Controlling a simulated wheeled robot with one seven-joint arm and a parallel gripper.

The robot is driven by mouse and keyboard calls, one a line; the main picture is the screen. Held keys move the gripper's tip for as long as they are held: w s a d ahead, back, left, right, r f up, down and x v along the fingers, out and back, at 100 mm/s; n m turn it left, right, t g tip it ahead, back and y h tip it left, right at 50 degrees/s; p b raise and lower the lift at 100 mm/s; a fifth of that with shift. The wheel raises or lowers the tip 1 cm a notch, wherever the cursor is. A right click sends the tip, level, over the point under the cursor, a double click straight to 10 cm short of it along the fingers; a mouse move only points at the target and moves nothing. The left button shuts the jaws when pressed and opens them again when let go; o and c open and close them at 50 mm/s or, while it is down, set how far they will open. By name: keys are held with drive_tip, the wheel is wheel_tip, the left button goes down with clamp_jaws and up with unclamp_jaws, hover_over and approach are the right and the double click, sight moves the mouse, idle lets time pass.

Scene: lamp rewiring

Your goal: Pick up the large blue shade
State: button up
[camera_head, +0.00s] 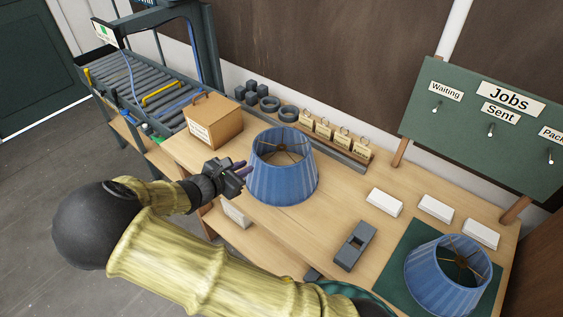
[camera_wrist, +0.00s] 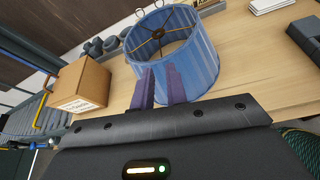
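A blue pleated lampshade (camera_head: 283,180) stands upright on the wooden bench, wide end down, with its wire spider showing in the open top. It also fills the upper middle of the wrist view (camera_wrist: 196,62). A second blue shade (camera_head: 440,280) stands on a green mat at the front right. I cannot tell for sure which shade is larger. My gripper (camera_head: 243,167) is at the left side of the first shade. In the wrist view its two purple fingers (camera_wrist: 160,70) are apart with nothing held between them, in front of the shade's wall; contact is unclear.
A cardboard box (camera_head: 213,122) stands left of the first shade. Behind it are dark rings (camera_head: 270,104) and a rack of tags (camera_head: 335,137). A grey block (camera_head: 355,246) and white blocks (camera_head: 384,203) lie to the right. A roller conveyor (camera_head: 140,85) is at the left.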

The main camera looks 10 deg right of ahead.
drive_tip(key=p+x, duration=0.2)
drive_tip(key=x, duration=0.9)
drive_tip(key=shift+p, duration=0.35)
drive_tip(key=shift+w, duration=0.1)
drive_tip(key=shift+p+x, duration=1.45)
drive_tip(key=shift+x, duration=1.15)
drive_tip(key=shift+w+a+f, duration=0.1)
drive_tip(key=shift+w+f, duration=0.05)
drive_tip(key=shift+f, duration=0.05)
drive_tip(key=shift+c, duration=0.2)
clamp_jaws()
drive_tip(key=shift+a, duration=0.1)
